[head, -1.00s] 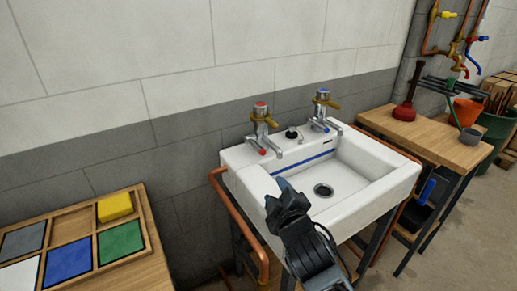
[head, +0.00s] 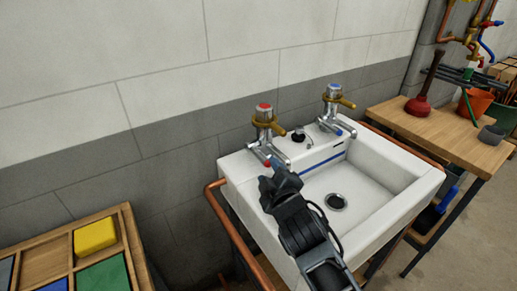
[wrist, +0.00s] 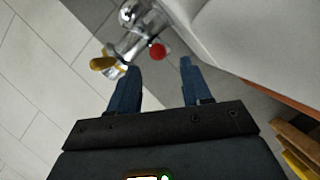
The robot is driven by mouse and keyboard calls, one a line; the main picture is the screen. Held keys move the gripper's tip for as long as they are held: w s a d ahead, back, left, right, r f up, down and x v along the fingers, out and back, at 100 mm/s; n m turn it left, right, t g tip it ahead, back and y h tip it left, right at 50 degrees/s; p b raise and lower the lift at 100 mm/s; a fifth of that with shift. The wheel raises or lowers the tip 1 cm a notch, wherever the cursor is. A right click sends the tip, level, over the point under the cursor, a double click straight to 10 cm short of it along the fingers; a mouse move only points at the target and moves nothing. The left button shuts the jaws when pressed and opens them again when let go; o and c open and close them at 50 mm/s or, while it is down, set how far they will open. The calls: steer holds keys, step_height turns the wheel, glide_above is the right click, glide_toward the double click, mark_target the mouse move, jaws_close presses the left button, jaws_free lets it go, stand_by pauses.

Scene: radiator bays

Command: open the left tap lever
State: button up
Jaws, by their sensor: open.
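The left tap (head: 264,137) is chrome with a red cap and a brass-coloured lever (head: 271,125) that points toward the front right. It stands on the back left corner of the white sink (head: 385,175). In the wrist view the left tap (wrist: 130,38) is at the top, with its brass lever (wrist: 104,63) at the left and a red dot (wrist: 157,51) on the spout. My gripper (wrist: 160,75) is open and empty, its fingers below the tap in that view. In the head view my gripper (head: 277,174) is in front of and below the left tap's spout.
The right tap (head: 333,103) has a blue cap and a brass lever. Copper pipe (head: 225,215) runs along the sink's left side. A wooden tray (head: 127,225) with coloured squares stands at left. A bench with a red plunger (head: 420,103) stands at right.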

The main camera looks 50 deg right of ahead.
mark_target(262, 158)
steer(key=shift+w+d, duration=0.4)
steer(key=shift+w, duration=0.2)
steer(key=x, duration=0.7)
steer(key=shift+f+p, duration=0.1)
steer(key=shift+p, duration=0.25)
jaws_close()
